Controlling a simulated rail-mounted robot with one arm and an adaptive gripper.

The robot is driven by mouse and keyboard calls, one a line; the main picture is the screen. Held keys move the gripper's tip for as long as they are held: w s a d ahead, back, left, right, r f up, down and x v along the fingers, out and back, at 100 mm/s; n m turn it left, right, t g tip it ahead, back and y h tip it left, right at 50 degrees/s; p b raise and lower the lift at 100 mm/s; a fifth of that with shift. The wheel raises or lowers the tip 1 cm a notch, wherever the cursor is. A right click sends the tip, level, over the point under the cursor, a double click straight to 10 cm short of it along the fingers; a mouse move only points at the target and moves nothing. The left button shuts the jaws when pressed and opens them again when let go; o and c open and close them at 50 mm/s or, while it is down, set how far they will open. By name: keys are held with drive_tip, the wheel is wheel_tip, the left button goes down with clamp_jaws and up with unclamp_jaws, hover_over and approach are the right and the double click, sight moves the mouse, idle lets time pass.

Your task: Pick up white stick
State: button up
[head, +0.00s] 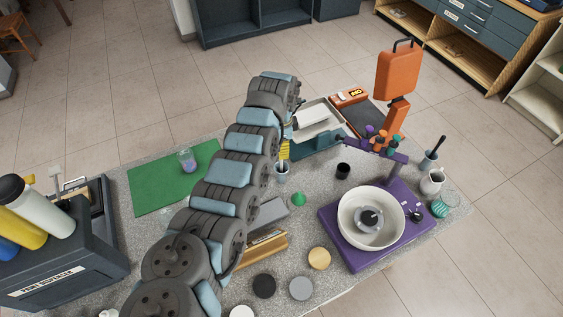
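A pale, elongated white piece (311,116) lies at the shallow tray near the back of the table, just right of my arm's far end. I cannot tell for sure whether it is the white stick. My segmented arm rises from the bottom across the middle of the table and bends over near the tray. My gripper cannot be made out; the far end of the arm is turned away and covers that spot. A small cup (282,172) with a yellow striped thing (285,150) in it stands just right of the arm.
A purple wheel base (340,243) with a white bowl (352,232) and an orange upright (396,72) stand at right. A dark box (85,255) with bottles is at left. A green mat (150,188) holds one jar (188,160). Several discs lie in front.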

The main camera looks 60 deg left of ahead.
sight(281, 165)
drive_tip(key=shift+a+f, duration=0.1)
drive_tip(key=shift+f, duration=1.25)
